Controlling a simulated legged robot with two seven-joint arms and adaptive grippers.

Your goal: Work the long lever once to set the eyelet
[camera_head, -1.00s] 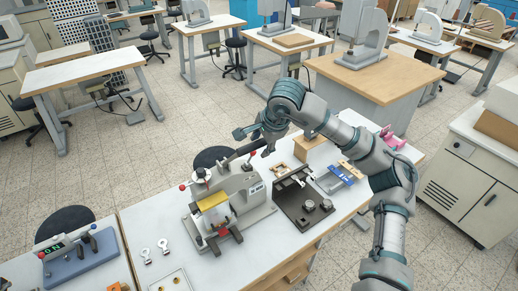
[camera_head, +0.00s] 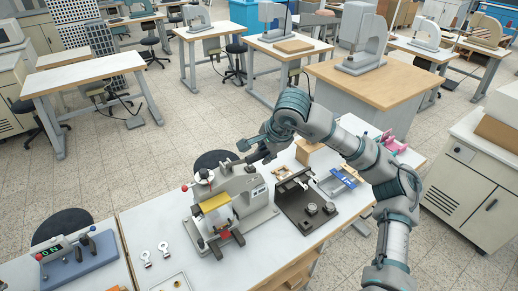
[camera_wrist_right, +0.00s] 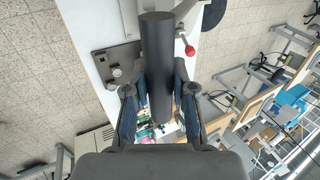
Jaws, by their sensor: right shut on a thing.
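The handle is close to the camera and hides part of the view beyond. I cannot make out an eyelet. My left gripper is not in view.
A black base plate (camera_head: 292,206) with round metal parts stands right of the machine, with a blue fixture (camera_head: 347,176) beyond it. A red-knobbed handle (camera_head: 185,187) is at the machine's left. Two small metal pieces (camera_head: 146,259) lie at the table's front left.

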